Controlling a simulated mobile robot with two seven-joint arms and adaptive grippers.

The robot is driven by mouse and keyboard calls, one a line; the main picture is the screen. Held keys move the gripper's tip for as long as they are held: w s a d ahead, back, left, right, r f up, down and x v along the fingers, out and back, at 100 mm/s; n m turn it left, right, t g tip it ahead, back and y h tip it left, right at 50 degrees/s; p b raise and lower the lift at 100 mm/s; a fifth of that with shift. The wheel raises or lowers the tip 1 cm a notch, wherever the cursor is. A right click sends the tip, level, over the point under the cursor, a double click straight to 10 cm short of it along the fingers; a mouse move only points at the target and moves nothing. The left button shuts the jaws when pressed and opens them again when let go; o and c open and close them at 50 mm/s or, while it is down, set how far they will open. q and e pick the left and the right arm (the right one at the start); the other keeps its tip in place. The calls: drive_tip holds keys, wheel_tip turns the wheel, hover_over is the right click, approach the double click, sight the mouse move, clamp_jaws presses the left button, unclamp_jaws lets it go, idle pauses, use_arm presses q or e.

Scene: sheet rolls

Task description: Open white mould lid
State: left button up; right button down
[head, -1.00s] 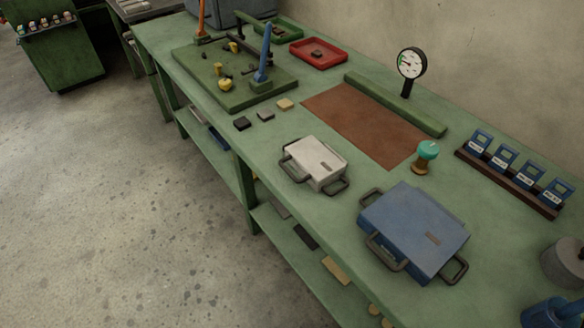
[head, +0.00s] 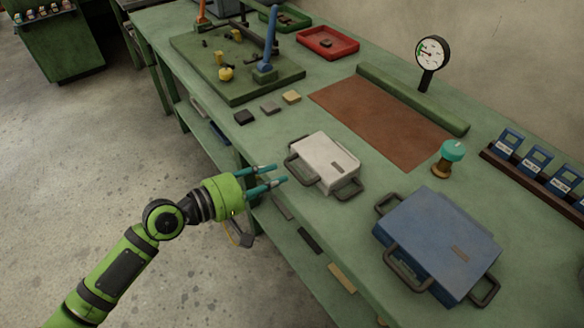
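The white mould (head: 324,160) lies flat on the green bench with its lid down. It has dark looped handles, one at its left side and one at its front right. My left gripper (head: 280,174) is in front of the bench edge, just left of the white mould's left handle. Its two teal fingers are spread apart with nothing between them, pointing at the mould. It looks close to the handle, but I cannot tell whether it touches. My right gripper is out of the view.
A blue mould (head: 437,240) with dark handles lies to the right of the white one. A teal-topped stamp (head: 449,158) and a dial gauge (head: 432,54) stand behind. Small blocks (head: 270,107) lie to the left. A brown mat (head: 380,122) lies flat behind the white mould.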

sight(293, 171)
use_arm(q)
drive_tip(key=x, duration=0.6)
drive_tip(key=shift+w+p, duration=0.1)
drive_tip(key=shift+p, duration=0.2)
drive_tip(key=shift+c, duration=0.4)
clamp_jaws()
